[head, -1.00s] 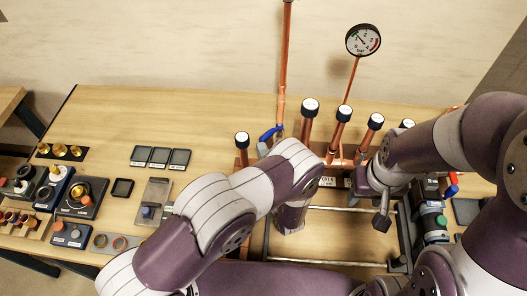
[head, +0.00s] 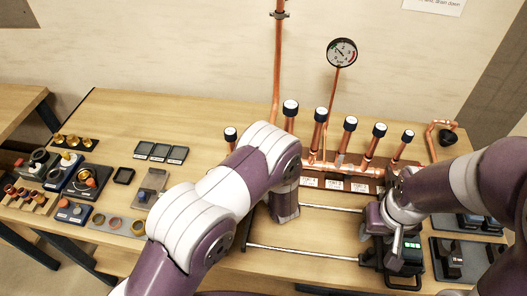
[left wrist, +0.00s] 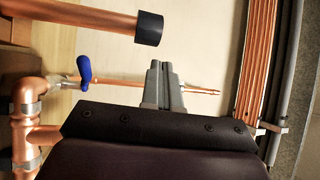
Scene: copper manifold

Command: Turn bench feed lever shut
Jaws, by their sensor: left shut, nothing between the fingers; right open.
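The blue bench feed lever (left wrist: 84,68) sits on a copper valve pipe at the left of the left wrist view, angled up from the pipe. In the head view my left arm hides it. My left gripper (left wrist: 163,82) is shut and empty, pointing toward the wall, to the right of the lever and apart from it. Its fingers overlap a thin copper pipe in that view; I cannot tell whether they touch it. In the head view its fingers are hidden behind my left arm. My right gripper (head: 393,240) is open, low over the right end of the bench fixture.
The copper manifold's black-capped pipes (head: 320,130) rise at the back of the bench. A pressure gauge (head: 342,52) stands above them. A black-capped pipe (left wrist: 148,28) lies near my left gripper. Trays with fittings (head: 85,178) fill the left of the bench.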

